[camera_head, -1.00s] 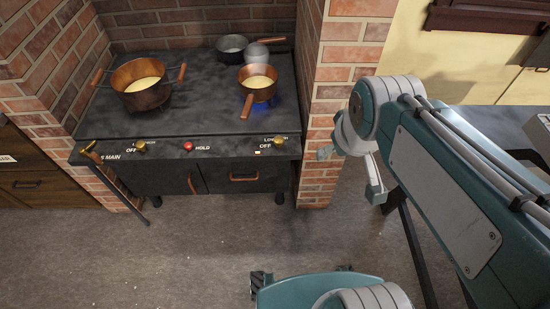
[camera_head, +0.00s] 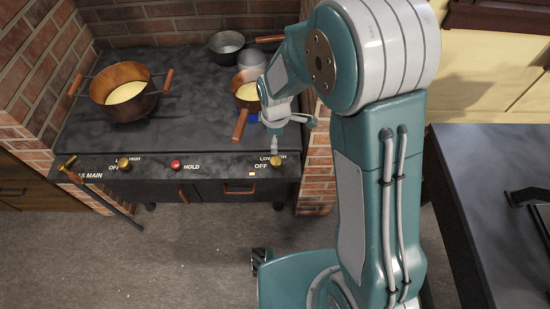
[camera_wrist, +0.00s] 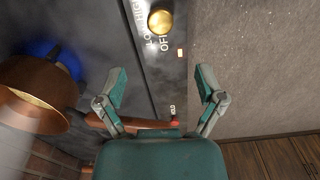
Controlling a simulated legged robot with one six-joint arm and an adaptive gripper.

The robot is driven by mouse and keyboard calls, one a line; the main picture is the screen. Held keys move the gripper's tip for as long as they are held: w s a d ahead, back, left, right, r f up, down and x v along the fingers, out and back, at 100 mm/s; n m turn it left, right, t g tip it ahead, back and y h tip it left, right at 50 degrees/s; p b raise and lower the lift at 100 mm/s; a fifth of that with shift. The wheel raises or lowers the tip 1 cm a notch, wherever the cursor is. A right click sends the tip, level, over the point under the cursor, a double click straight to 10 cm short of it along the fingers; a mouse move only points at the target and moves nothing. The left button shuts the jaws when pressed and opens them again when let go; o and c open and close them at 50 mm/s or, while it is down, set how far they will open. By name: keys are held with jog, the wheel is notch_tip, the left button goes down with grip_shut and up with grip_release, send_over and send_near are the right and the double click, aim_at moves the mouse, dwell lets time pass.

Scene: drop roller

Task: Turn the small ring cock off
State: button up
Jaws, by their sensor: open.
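The small ring cock, a round brass knob (camera_head: 277,161), is at the right end of the stove's front panel, by the LOW, HIGH and OFF lettering. In the wrist view the same brass knob (camera_wrist: 160,21) is at the top, beyond the fingertips; its turned position is not clear. Blue flame (camera_wrist: 45,50) shows by the small copper pan (camera_wrist: 45,85). My gripper (camera_head: 291,130) is open and empty above the panel's right end, close to the knob. In the wrist view my gripper's (camera_wrist: 160,84) two fingers are spread, touching nothing visible.
The small pan's wooden handle (camera_head: 240,125) sticks out close to my gripper. The red HOLD button (camera_head: 176,165) and another brass knob (camera_head: 123,163) are further left. A large copper pot (camera_head: 122,93) and grey pan (camera_head: 227,42) stand on the stove. A brick pillar (camera_head: 317,165) is right.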

aim_at(275, 160)
notch_tip(275, 160, down, 11)
dwell(0.5)
jog(key=shift+c, duration=0.4)
jog(key=c, duration=1.1)
